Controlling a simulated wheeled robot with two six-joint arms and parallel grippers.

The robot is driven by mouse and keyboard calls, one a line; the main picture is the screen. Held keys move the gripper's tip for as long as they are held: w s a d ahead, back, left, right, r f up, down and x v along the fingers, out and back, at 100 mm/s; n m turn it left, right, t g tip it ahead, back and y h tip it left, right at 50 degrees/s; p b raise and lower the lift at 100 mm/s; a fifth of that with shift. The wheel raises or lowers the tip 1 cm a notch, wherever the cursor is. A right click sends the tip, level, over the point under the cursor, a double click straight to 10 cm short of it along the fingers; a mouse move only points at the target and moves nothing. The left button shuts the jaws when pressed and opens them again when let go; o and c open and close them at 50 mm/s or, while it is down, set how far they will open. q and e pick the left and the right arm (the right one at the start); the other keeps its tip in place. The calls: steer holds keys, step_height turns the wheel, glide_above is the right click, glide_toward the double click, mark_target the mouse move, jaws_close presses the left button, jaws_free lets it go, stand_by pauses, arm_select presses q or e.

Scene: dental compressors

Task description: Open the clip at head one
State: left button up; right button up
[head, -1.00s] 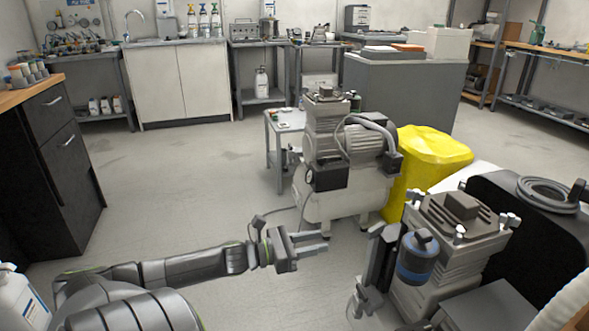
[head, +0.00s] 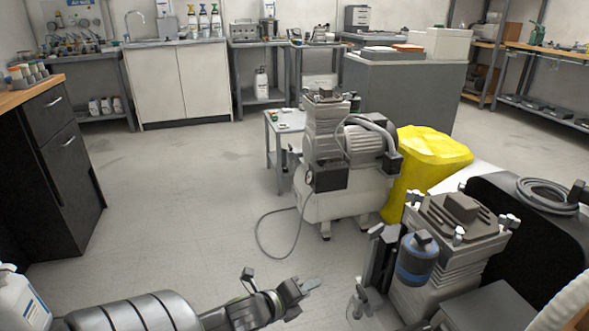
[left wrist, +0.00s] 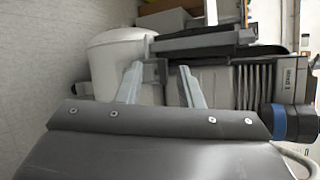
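The near compressor head (head: 458,222) is grey and finned, at the right of the head view, with small pale clips (head: 459,233) at its top corners. A grey canister with a blue band (head: 416,258) stands at its front. My right gripper is not in view.
Another compressor (head: 345,165) stands farther back, its hose (head: 262,228) looping on the floor. A yellow bag (head: 428,160) is behind the near compressor. A dark upright part (head: 379,258) stands beside the canister. A white round container (left wrist: 118,48) shows in the left wrist view.

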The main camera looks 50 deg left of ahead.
arm_select(q)
steer(key=s+d+f+n+g+y, duration=0.1)
steer(key=s+d+f+n+g, duration=0.2)
steer(key=s+n, duration=0.3)
steer(key=shift+s+d+f+n+g+y, duration=0.4)
steer(key=shift+n+g, duration=0.3)
steer(key=shift+n, duration=1.6)
steer(key=shift+w, duration=0.1)
